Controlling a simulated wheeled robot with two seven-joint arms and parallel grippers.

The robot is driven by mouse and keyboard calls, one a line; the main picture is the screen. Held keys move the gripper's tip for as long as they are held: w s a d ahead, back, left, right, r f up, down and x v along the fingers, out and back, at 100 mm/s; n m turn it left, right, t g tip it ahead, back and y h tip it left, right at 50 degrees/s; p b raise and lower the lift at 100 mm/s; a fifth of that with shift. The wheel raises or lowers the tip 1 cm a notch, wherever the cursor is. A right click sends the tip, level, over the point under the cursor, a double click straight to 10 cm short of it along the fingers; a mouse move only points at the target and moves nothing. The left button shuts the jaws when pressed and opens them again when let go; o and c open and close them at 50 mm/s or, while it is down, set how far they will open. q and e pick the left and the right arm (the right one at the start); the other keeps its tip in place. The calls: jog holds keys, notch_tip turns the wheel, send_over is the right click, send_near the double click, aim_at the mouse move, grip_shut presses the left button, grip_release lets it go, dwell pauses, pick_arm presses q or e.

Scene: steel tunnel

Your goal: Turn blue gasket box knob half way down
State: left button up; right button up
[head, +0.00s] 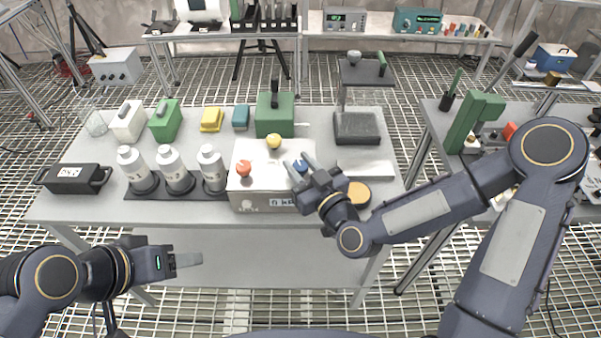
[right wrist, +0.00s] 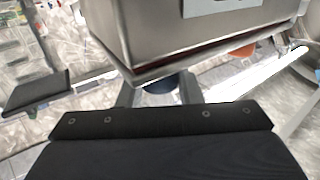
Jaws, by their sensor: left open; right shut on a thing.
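The blue knob (head: 300,166) sits at the right of the top of a silver gasket box (head: 262,202) on the grey table. An orange knob (head: 243,168) and a yellow knob (head: 274,141) are on the same box top. My right gripper (head: 300,169) is shut on the blue knob, one finger on either side of it. The knob's pointing direction cannot be told. My left gripper (head: 188,260) is open and empty in front of the table.
Three white bottles (head: 170,170) stand in a dark rack left of the box. A green box (head: 274,115) stands behind it, and a dark stand (head: 356,126) is behind to the right. A round orange-topped item (head: 358,194) lies close to my right wrist.

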jog(key=m+t+h+b, duration=0.1)
jog(key=m+h+b, duration=0.1)
jog(key=h, duration=0.1)
jog(key=m+t+h+b, duration=0.1)
jog(key=m+h+b, duration=0.1)
jog(key=h, duration=0.1)
jog(key=shift+a+m+t+h, duration=0.15)
jog(key=shift+m+t+h, duration=0.15)
jog(key=shift+m, duration=0.1)
jog(key=m+h+b, duration=0.2)
jog(key=m+h, duration=0.1)
jog(key=h, duration=0.2)
jog(key=shift+m+h, duration=0.4)
jog(key=m+g+h+b, duration=0.1)
jog(key=h, duration=0.1)
jog(key=shift+m+h, duration=0.3)
jog(key=m+g+h, duration=0.1)
jog(key=h, duration=0.1)
jog(key=shift+r+m+h, duration=0.1)
jog(key=shift+m+h, duration=0.2)
jog(key=shift+m, duration=0.1)
jog(key=shift+m+g+h, duration=1.7)
jog(key=shift+m+h, duration=0.1)
jog(key=shift+h, duration=0.5)
jog(key=shift+g, duration=0.3)
jog(key=o, duration=0.9)
jog(key=shift+w, duration=0.1)
jog(key=shift+o, duration=0.2)
